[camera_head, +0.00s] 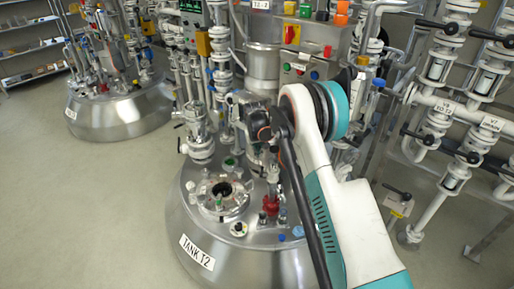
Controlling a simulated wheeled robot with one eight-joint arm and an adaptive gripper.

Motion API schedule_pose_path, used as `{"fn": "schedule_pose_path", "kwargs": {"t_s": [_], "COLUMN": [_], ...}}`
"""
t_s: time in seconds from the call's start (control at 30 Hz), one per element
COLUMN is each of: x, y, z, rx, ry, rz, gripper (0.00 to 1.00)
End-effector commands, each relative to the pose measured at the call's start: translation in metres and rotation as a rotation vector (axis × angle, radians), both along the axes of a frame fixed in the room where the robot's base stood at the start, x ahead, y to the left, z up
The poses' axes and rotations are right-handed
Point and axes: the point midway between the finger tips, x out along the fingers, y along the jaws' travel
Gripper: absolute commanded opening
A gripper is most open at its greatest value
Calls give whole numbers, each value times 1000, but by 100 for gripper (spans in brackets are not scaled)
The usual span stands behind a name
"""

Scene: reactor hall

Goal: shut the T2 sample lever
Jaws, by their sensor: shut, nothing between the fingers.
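Tank T2 (181,228) is a rounded steel vessel in the middle, with a "TANK T2" label (197,252) on its front. Its lid carries an open round port (222,190), several small fittings and a red fitting (271,204). I cannot make out which part is the T2 sample lever; it is too small or hidden behind my arm. My gripper (263,150) is small and dark, above the back of the tank lid among the pipes. It looks shut and empty; its fingertips are hard to make out, and I cannot tell whether it touches anything.
A control box (300,68) with coloured buttons stands behind the tank. White pipes with black-handled valves (437,25) fill the right side. A second tank (118,112) stands at the back left, near shelves (35,73). The floor (85,215) at left is clear.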

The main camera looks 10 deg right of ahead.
Motion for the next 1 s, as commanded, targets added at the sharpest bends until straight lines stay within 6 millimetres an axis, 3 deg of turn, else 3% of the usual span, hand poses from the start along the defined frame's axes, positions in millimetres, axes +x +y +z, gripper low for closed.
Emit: {"fn": "schedule_pose_path", "kwargs": {"t_s": [0.03, 0.2, 0.4, 1.0], "x": [1, -22, -33, -28], "y": [-1, -2, -3, -2], "z": [-10, -18, -23, -24], "rx": [0, 0, 0, -5], "ry": [0, 0, 0, -34], "rz": [0, 0, 0, 1], "gripper": [0, 0, 0, 0]}}
